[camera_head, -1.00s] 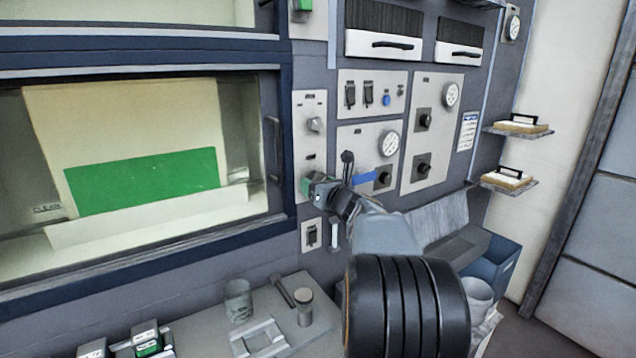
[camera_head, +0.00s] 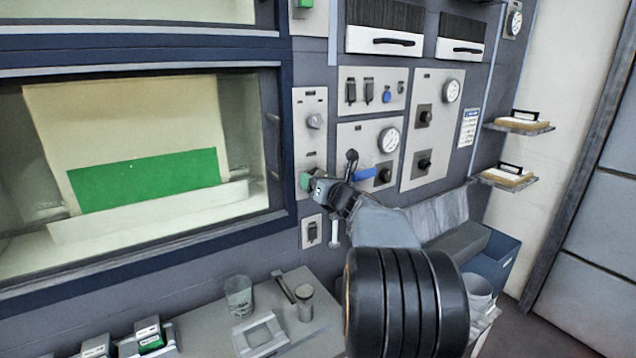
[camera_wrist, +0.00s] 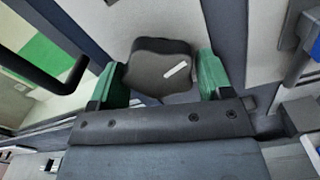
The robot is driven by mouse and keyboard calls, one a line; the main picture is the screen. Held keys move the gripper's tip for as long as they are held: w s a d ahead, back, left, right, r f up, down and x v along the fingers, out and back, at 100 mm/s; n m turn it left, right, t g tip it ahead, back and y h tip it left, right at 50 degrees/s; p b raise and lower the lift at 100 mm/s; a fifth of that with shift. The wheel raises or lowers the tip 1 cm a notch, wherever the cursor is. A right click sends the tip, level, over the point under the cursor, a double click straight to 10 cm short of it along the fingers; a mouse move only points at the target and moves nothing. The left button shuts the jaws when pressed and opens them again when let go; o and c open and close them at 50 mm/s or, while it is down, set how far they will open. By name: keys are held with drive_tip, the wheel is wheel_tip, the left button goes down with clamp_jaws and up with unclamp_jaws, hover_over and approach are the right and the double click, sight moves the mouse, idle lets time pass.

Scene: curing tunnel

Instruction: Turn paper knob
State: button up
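A dark knob (camera_wrist: 160,68) with a short white mark sits between the two green fingers of my gripper in the wrist view. The mark is tilted. My gripper (camera_head: 305,182) is at the lower part of a narrow grey panel (camera_head: 311,158) beside the oven window. Its fingers stand wide apart, one on each side of the knob (camera_wrist: 163,85). They are very close to it; I cannot tell whether they press on it. In the head view my gripper hides this knob. Another, light grey knob (camera_head: 314,121) shows above on the same panel.
A dark door handle (camera_wrist: 62,80) is left of my gripper. A blue lever (camera_head: 365,174) and a black-knobbed lever (camera_head: 351,157) are close on the right. A switch plate (camera_head: 312,231) is below. A bench with a beaker (camera_head: 238,296) stands lower down.

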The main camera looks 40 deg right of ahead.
drive_tip(key=o, duration=0.3)
drive_tip(key=s, duration=0.4)
drive_tip(key=s+b, duration=0.1)
drive_tip(key=s, duration=0.8)
drive_tip(key=shift+s+a+b, duration=0.3)
drive_tip(key=shift+s+a, duration=0.1)
